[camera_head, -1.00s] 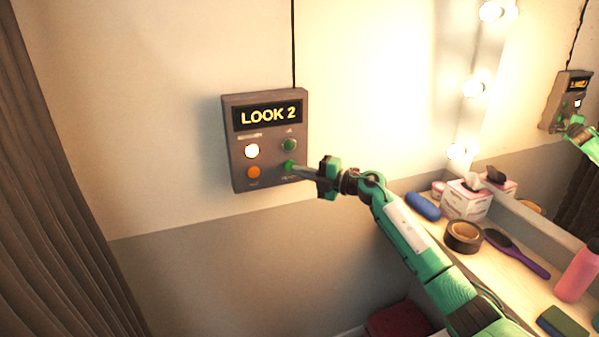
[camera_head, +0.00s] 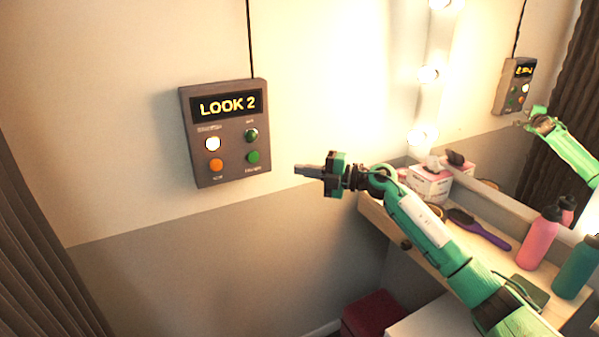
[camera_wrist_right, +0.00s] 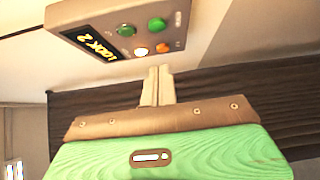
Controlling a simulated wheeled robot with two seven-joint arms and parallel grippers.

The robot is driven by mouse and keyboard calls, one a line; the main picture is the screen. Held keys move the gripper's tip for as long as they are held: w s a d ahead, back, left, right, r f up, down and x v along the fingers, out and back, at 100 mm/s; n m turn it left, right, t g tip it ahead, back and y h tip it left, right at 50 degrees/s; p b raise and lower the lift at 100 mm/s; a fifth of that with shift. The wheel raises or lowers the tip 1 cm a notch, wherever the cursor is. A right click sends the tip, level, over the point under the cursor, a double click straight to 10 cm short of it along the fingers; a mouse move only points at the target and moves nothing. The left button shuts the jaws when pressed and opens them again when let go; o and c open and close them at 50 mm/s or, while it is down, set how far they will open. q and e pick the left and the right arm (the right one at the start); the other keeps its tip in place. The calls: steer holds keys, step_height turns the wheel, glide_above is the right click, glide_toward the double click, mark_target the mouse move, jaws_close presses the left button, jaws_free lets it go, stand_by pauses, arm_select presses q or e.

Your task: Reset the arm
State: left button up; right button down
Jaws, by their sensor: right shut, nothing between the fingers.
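My right arm reaches in from the lower right of the head view. Its gripper (camera_head: 302,171) is shut and empty, held in the air to the right of a wall control box (camera_head: 224,134), with a clear gap between them. The box's display reads "LOOK 2". Below the display are a lit white button (camera_head: 212,143), an orange button (camera_head: 215,165) and two green buttons (camera_head: 251,134). In the right wrist view, the closed fingers (camera_wrist_right: 158,76) point towards the box (camera_wrist_right: 170,25), which appears tilted. My left gripper is out of view.
A dressing counter (camera_head: 380,210) at the right holds a tissue box (camera_head: 428,183), a purple brush (camera_head: 485,232), a pink bottle (camera_head: 538,240) and a teal bottle (camera_head: 577,268). A lit mirror rises behind it. A red stool (camera_head: 375,315) stands below. A curtain (camera_head: 35,260) hangs left.

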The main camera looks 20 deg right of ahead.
steer(key=shift+s+r, duration=0.15)
stand_by(0.5)
